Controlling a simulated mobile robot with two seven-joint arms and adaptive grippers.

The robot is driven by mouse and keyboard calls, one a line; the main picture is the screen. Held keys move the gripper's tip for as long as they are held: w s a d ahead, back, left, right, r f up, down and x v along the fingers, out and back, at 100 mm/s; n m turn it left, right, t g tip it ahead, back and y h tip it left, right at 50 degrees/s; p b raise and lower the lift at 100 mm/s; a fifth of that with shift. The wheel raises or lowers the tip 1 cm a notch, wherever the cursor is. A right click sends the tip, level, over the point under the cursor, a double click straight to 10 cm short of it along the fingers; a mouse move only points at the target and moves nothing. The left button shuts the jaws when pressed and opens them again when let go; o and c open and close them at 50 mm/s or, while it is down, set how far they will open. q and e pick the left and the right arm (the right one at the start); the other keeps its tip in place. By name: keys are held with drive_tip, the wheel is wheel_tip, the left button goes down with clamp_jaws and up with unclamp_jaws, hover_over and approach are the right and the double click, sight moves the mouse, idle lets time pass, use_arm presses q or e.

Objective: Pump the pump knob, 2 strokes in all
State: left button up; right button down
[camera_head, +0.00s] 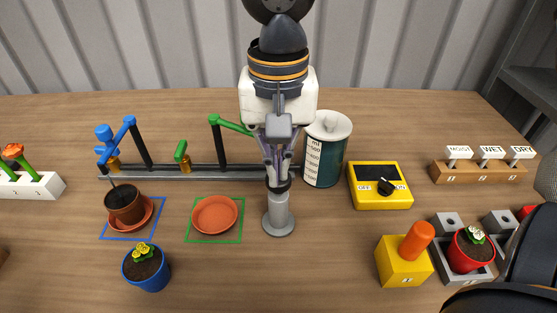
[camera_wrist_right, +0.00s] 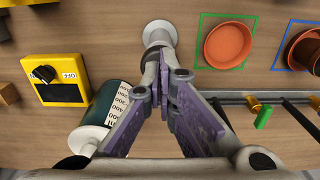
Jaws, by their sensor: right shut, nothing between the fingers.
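The pump is a grey upright cylinder on a round foot (camera_head: 279,222), standing mid-table in the head view. Its dark knob (camera_head: 278,187) shows just under the fingertips. My right gripper (camera_head: 277,172) points down over it from behind, shut and empty. I cannot tell whether the fingertips touch the knob. In the right wrist view the shut fingers (camera_wrist_right: 166,72) line up with the pump, whose pale round foot (camera_wrist_right: 160,32) shows beyond them; the knob is mostly hidden there. My left gripper is in neither view.
A measuring cylinder (camera_head: 326,150) stands close right of the gripper, with a yellow switch box (camera_head: 380,200) beyond it. A grey pipe with valves (camera_head: 190,172) runs left behind an empty saucer (camera_head: 215,215). A blue flowerpot (camera_head: 147,270) stands front left. Bare table lies before the pump.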

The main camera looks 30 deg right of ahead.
idle(0.4)
drive_tip(key=shift+r, duration=3.1)
